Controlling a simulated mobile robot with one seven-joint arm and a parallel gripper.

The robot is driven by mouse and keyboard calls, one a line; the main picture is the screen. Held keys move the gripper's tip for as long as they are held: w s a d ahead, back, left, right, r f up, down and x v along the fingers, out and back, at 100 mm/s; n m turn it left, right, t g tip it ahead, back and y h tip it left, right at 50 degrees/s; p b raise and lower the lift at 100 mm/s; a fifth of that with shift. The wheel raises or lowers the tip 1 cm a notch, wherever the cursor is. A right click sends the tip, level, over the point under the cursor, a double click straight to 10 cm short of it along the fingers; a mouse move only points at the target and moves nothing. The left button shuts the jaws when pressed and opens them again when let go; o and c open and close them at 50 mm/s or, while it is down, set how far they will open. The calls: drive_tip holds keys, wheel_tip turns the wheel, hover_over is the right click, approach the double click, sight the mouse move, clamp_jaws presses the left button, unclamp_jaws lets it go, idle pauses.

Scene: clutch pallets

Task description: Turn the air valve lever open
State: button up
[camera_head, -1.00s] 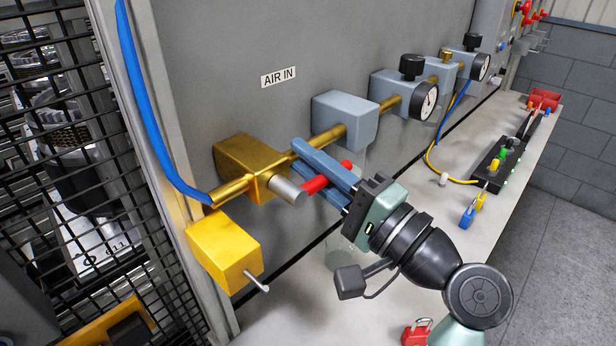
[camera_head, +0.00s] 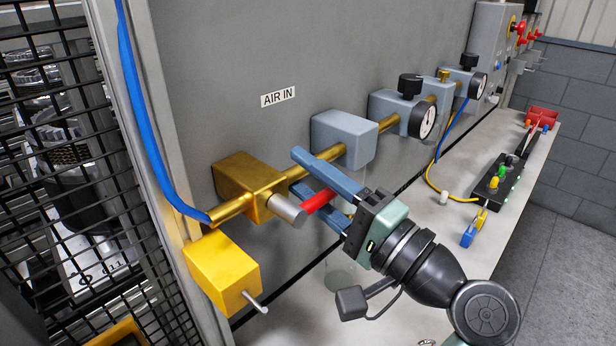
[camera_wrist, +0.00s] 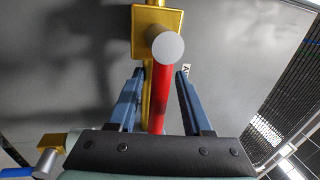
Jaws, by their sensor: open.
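The air valve has a brass body (camera_head: 246,183) on the grey panel under the AIR IN label (camera_head: 278,96), with a grey round stem (camera_head: 287,209). Its red lever (camera_head: 322,202) extends from the stem to the right, along the brass pipe. My gripper (camera_head: 298,168) is open, with its blue fingers on either side of the lever. In the wrist view the red lever (camera_wrist: 161,95) runs between the two fingers (camera_wrist: 157,88), with a gap on the right side. The lever's far end is hidden behind my gripper.
A yellow block (camera_head: 222,270) with a metal pin sits below the valve. A blue hose (camera_head: 146,110) runs down to the brass inlet. A grey block (camera_head: 343,140) and gauges (camera_head: 427,121) line the pipe to the right. A bench (camera_head: 470,195) lies below.

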drive_tip(key=b+v, duration=0.2)
drive_tip(key=v, duration=1.1)
drive_tip(key=shift+b, duration=0.3)
drive_tip(key=shift+f, duration=0.15)
